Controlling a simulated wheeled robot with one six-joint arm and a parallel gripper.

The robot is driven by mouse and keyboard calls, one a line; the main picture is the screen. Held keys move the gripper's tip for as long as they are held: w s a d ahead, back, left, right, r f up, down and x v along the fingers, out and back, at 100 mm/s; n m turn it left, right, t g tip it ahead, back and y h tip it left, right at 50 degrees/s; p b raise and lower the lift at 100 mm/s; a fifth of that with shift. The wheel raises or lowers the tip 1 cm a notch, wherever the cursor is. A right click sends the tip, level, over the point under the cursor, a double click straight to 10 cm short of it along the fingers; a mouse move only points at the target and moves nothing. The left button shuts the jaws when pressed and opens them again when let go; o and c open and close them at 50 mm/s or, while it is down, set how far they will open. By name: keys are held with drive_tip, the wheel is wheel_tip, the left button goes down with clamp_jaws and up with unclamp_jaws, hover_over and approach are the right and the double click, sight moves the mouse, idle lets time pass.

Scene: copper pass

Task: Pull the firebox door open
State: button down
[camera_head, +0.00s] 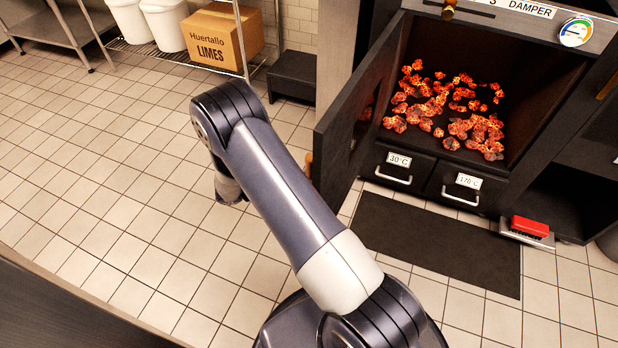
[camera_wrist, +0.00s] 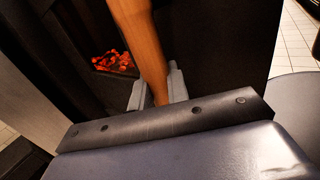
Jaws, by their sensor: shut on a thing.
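The firebox door (camera_head: 352,117) is a dark panel that stands swung out to the left of the firebox. The firebox opening (camera_head: 540,75) is exposed, with glowing orange coals (camera_head: 450,108) inside. In the wrist view my gripper (camera_wrist: 157,92) is shut on the wooden door handle (camera_wrist: 142,40), with one pale finger on each side of it. The dark door also shows behind the handle in the wrist view (camera_wrist: 215,60). In the head view my arm hides the gripper, and only a sliver of the handle (camera_head: 309,164) shows.
Two drawers labelled 30°C (camera_head: 397,170) and 170°C (camera_head: 462,188) sit below the firebox. A dark mat (camera_head: 440,240) lies in front. A red brush (camera_head: 530,227) is at right. A limes box (camera_head: 222,40) stands on a rack at the back. The tiled floor at left is clear.

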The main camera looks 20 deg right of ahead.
drive_tip(key=shift+w+d, duration=0.1)
drive_tip(key=shift+w, duration=0.05)
drive_tip(key=c, duration=1.4)
unclamp_jaws()
drive_tip(key=shift+d, duration=0.1)
drive_tip(key=shift+c, duration=0.2)
drive_tip(key=p+v, duration=0.1)
drive_tip(key=v, duration=0.9)
drive_tip(key=shift+a, duration=0.4)
drive_tip(key=shift+d, duration=0.1)
drive_tip(key=b+x, duration=0.1)
drive_tip(key=x, duration=0.9)
drive_tip(key=shift+s+d, duration=0.3)
drive_tip(key=shift+d, duration=0.05)
